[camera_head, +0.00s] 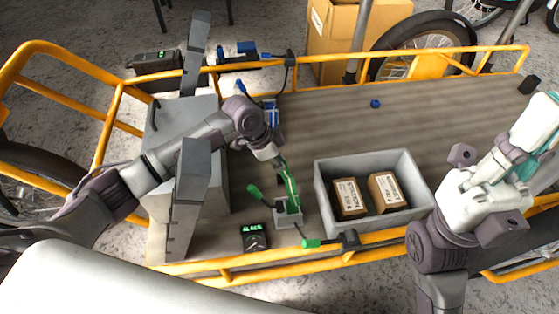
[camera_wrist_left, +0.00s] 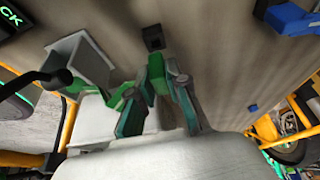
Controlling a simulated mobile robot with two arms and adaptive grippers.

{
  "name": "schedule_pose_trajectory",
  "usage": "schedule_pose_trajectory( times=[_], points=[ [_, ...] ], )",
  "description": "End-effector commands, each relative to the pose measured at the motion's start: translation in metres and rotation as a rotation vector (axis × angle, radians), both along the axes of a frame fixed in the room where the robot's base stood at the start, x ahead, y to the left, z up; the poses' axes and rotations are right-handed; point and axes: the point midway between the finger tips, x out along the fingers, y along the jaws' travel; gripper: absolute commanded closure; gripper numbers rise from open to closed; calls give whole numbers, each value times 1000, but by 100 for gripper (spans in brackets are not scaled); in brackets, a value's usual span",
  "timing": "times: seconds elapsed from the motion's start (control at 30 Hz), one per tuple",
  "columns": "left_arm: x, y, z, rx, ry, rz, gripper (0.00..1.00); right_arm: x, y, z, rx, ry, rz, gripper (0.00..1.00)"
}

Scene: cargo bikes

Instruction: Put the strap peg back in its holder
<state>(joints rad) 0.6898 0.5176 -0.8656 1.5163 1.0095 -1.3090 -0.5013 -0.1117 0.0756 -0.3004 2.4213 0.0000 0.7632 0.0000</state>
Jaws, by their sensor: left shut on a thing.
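My left gripper (camera_head: 289,196) reaches down over the cargo deck, beside the grey bin. In the left wrist view its two teal fingers (camera_wrist_left: 156,95) are shut on the green strap peg (camera_wrist_left: 156,73), which points away from the wrist. A small black square socket (camera_wrist_left: 153,38) on the deck, probably the holder, lies just beyond the peg's tip. I cannot tell whether peg and socket touch.
A grey bin (camera_head: 322,193) holds two cartons. A green-lit display (camera_head: 255,238), a green-knobbed lever (camera_head: 255,192) and a green handle (camera_head: 312,243) are near the front rail. Yellow rails (camera_head: 420,52) border the deck. A small blue piece (camera_head: 375,104) lies on otherwise clear deck.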

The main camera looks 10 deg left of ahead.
Motion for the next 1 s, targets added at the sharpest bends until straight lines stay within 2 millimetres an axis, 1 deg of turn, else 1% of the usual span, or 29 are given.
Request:
schedule_pose_trajectory(
  times=[0.27, 0.63, 1.0],
  points=[
    [0, 0, -1, 0, 0, 0, 100, 1, 0, 1, -2, -2, -1, 100],
    [0, 0, -9, 0, 1, 0, 100, 0, 0, 5, -4, -16, -1, 100],
    [0, 0, -17, 0, 0, 1, 100, 0, 0, 4, -4, -16, -1, 100]
  ],
)
